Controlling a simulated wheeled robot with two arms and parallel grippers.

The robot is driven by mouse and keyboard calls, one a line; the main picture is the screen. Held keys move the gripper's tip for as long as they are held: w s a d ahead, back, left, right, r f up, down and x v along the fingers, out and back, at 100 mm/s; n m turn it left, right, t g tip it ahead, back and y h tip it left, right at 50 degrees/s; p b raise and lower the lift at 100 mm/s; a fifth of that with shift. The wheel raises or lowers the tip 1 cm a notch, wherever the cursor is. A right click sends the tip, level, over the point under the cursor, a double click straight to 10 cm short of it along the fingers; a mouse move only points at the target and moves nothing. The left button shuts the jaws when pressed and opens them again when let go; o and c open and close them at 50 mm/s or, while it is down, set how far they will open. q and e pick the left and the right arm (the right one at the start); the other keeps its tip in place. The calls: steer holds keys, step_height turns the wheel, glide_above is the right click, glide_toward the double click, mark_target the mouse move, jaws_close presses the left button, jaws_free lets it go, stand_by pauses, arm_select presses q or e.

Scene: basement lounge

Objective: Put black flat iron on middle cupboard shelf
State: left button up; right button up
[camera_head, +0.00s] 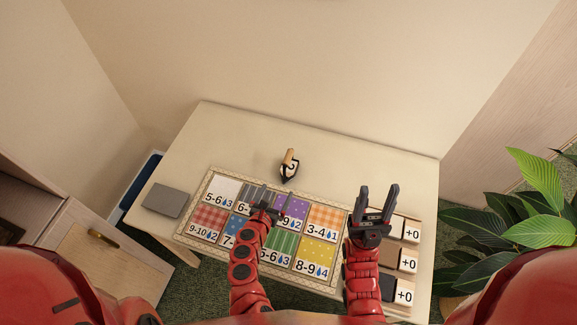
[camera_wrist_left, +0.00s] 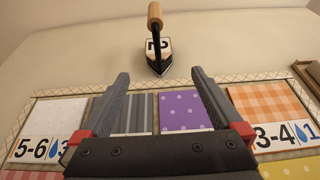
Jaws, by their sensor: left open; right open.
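The black flat iron (camera_head: 288,167) stands on the table behind the patterned board, with a wooden handle and a white marking on top. It also shows in the left wrist view (camera_wrist_left: 157,58), ahead of the fingers and apart from them. My left gripper (camera_head: 274,194) is open and empty over the board, just short of the iron. In the left wrist view the left gripper's fingers (camera_wrist_left: 160,82) are spread.
The table (camera_head: 375,160) has free room around the iron. The board (camera_head: 335,204) carries fabric-like squares with numbers. A grey slab (camera_head: 166,200) lies at the table's left. Blocks with "+0" cards (camera_head: 408,260) stand at the right. A plant (camera_head: 530,210) is beyond the right edge.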

arm_select(q)
steer(key=b, duration=0.3)
glide_toward(289, 168)
steer(key=x, duration=0.4)
steer(key=shift+w+a+f, duration=0.1)
steer(key=shift+f, duration=0.3)
steer(key=shift+w+d+f+b, duration=0.2)
steer(key=shift+w+b, duration=0.15)
steer(key=shift+w, duration=0.15)
steer(key=b+x, duration=0.3)
steer(key=x, duration=0.1)
steer(key=shift+w+f+b, duration=0.15)
steer(key=shift+w+b, duration=0.15)
steer(key=shift+w, duration=0.35)
steer(key=shift+d, duration=0.1)
jaws_close()
